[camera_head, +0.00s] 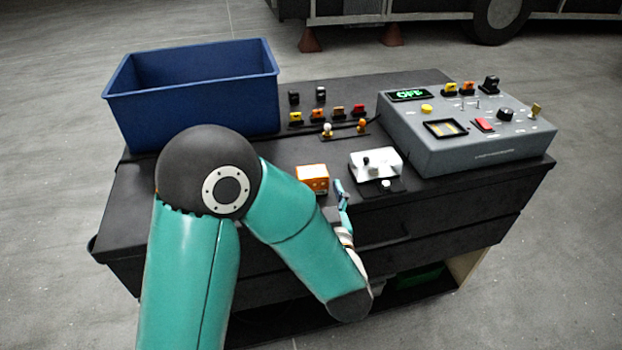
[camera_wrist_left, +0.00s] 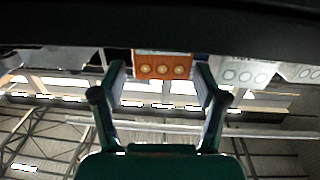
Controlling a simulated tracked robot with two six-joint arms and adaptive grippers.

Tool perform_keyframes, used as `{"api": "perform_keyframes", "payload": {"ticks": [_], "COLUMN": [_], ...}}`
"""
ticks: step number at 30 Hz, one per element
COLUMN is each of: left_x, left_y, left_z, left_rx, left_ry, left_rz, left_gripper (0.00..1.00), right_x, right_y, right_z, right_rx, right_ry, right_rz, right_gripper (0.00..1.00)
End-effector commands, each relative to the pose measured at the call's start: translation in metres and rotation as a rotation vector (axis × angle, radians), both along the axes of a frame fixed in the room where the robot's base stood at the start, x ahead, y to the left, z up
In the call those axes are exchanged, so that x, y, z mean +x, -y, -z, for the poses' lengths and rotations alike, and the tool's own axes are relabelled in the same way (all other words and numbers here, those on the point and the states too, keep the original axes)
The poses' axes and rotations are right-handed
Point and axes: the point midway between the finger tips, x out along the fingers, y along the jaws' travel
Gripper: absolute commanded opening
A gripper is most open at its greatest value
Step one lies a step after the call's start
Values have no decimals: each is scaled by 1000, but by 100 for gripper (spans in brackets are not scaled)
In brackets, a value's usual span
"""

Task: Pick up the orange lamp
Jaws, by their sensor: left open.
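The orange lamp (camera_head: 312,178) is a small boxy block near the front edge of the dark bench top. In the left wrist view the orange lamp (camera_wrist_left: 163,66) shows a face with round lights and lies ahead, between the two fingertips. My left gripper (camera_head: 341,196) is low at the bench's front edge, just right of the lamp in the head view and partly hidden by my forearm. In the wrist view the left gripper (camera_wrist_left: 160,82) is open and empty. I cannot tell whether a finger touches the lamp. My right gripper is out of view.
A white lamp unit (camera_head: 376,164) stands right of the orange lamp. A grey control box (camera_head: 440,140) fills the right side. A blue bin (camera_head: 195,90) stands at the back left. Several small coloured switches (camera_head: 338,113) sit behind, with two small bulbs on a strip (camera_head: 345,133).

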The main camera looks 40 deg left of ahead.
Motion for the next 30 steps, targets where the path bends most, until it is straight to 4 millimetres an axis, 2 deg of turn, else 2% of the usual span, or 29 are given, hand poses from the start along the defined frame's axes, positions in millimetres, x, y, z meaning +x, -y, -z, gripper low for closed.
{"api": "perform_keyframes", "payload": {"ticks": [9, 18, 27, 30], "left_x": [28, 32, 32, 32], "left_y": [-32, -35, -34, -34], "left_z": [-3, -2, -3, -3], "left_rx": [-1, 1, 1, 1], "left_ry": [1, -1, 1, 1], "left_rz": [-3, 1, 1, 1], "left_gripper": [73, 73, 27, 27], "right_x": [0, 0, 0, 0], "right_y": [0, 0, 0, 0], "right_z": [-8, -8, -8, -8], "right_rx": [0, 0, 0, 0], "right_ry": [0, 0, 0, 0], "right_rz": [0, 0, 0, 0], "right_gripper": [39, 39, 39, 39]}}
